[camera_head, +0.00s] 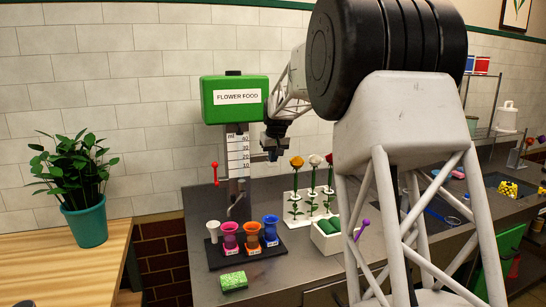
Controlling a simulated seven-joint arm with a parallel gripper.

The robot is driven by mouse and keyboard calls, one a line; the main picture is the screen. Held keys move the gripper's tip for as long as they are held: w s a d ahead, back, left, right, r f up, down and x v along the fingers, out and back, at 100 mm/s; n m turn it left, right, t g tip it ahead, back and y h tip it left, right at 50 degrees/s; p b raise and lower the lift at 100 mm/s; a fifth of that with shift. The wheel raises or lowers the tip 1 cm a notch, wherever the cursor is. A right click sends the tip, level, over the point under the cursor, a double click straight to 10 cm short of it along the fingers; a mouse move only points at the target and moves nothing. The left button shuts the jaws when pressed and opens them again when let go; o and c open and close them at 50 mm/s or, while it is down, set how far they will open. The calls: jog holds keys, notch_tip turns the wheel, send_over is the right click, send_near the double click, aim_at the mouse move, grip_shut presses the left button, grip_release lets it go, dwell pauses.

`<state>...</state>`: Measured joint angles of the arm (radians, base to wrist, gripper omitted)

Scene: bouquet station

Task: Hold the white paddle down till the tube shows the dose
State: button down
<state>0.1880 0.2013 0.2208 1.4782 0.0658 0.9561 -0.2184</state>
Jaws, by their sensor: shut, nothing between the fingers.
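The green dispenser labelled FLOWER FOOD (235,98) is mounted near the tiled wall. Below it is the tube with a ml scale (238,152) marked 10 to 40; the level inside is too small to read. A red-knobbed lever (215,174) sticks out at the scale's left. I cannot make out a white paddle for certain; it may be hidden or too small. My gripper (272,155) is shut and empty, just right of the scale and below the green box's right corner. Whether it touches anything there is unclear.
A black tray (220,262) below holds white, pink, orange and blue cups. A green sponge-like block (233,282) lies in front. A white rack (298,222) of flowers and a box of green pieces (327,240) stand right. My arm hides much of the right counter.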

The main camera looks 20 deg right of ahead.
jog(key=shift+s+f+t, duration=0.2)
jog(key=shift+f+t, duration=0.35)
jog(key=shift+t, duration=0.1)
jog(key=shift+s+f+t, duration=0.2)
jog(key=shift+f+t, duration=0.35)
jog(key=shift+t, duration=0.1)
jog(key=shift+f, duration=0.9)
jog(key=shift+r, duration=0.1)
dwell(1.4)
jog(key=shift+s+r, duration=0.3)
jog(key=shift+r, duration=0.3)
send_near(274, 166)
jog(key=shift+s+r, duration=1.35)
